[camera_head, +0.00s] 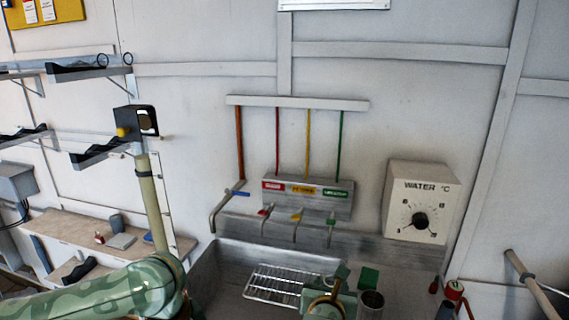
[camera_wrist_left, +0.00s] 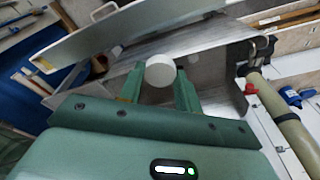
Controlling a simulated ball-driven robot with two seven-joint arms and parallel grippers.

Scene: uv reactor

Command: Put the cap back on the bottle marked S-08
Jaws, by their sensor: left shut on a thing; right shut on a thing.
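In the left wrist view my left gripper (camera_wrist_left: 160,84) is shut on a white round thing, which looks like a cap (camera_wrist_left: 159,67), held between the two green fingertips. My right gripper (camera_head: 331,298) is at the bottom of the head view, over the steel sink. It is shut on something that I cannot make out. No S-08 mark can be read in either view, so I cannot tell which thing is that bottle. My left gripper is hidden in the head view.
The steel sink holds a wire rack (camera_head: 280,287). Taps and pipes (camera_head: 300,195) and a WATER dial box (camera_head: 421,204) are behind. An olive pole (camera_head: 153,205) rises at left.

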